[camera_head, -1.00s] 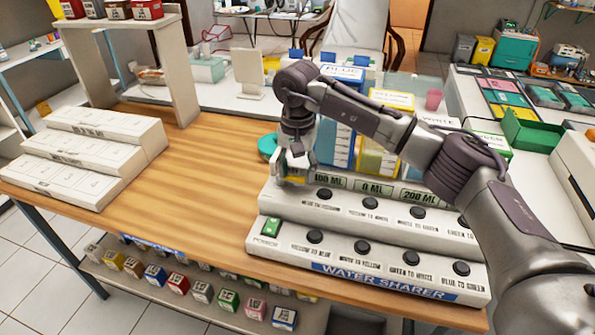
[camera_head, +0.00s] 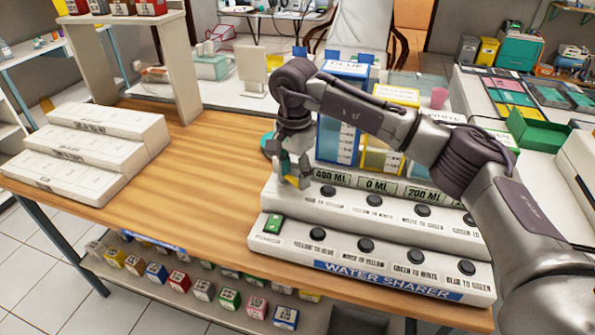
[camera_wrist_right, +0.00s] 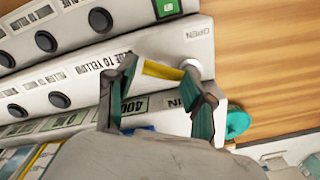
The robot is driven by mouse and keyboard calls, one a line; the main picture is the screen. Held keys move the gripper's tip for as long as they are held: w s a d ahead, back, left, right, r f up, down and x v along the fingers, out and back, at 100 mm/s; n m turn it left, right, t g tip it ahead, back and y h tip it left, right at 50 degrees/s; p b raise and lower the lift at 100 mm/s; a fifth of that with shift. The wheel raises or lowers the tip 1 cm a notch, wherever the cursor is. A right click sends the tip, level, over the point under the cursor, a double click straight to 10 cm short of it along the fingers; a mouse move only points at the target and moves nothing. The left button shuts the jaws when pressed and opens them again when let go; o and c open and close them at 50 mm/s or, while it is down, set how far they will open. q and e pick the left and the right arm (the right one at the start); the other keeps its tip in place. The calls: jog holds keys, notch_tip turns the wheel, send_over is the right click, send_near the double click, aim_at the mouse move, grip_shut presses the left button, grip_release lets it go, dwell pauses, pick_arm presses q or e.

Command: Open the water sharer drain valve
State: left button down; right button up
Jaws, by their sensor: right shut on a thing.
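The white stepped water sharer (camera_head: 292,270) stands on the wooden table. In the right wrist view the drain valve's yellow lever (camera_wrist_right: 163,70) runs from a round white pivot (camera_wrist_right: 191,68) near the word OPEN; a partly covered label is beside it. My right gripper (camera_head: 295,179) is at the sharer's upper left end. In the right wrist view my right gripper (camera_wrist_right: 160,66) has its fingers at the lever's two ends, shut on it lengthwise. My left gripper is not in view.
Blue (camera_head: 338,141) and yellow (camera_head: 378,158) tanks stand behind the sharer, close to my right arm. A teal round part (camera_wrist_right: 238,123) lies beside the gripper. The wooden tabletop (camera_head: 190,185) left of the sharer is clear. White stepped boxes (camera_head: 95,145) stand further left.

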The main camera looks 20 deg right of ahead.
jog(key=m, duration=0.1)
jog(key=a+f+m, duration=0.1)
jog(key=shift+s+m, duration=0.35)
jog(key=shift+m, duration=0.05)
jog(key=a+m+b, duration=0.1)
jog(key=m, duration=0.2)
jog(key=shift+a+m, duration=0.2)
jog(key=shift+m, duration=0.1)
jog(key=shift+w+a+m+b, duration=0.1)
jog(key=shift+a+m, duration=0.2)
jog(key=shift+m, duration=0.55)
jog(key=shift+w+a+m+b, duration=0.1)
jog(key=shift+a+m, duration=0.2)
jog(key=shift+m, duration=0.6)
jog(key=shift+w+a+m+b, duration=0.1)
jog(key=shift+a+m, duration=0.2)
jog(key=shift+m, duration=0.55)
jog(key=o, duration=1.2)
jog(key=shift+w, duration=0.25)
jog(key=shift+r, duration=0.1)
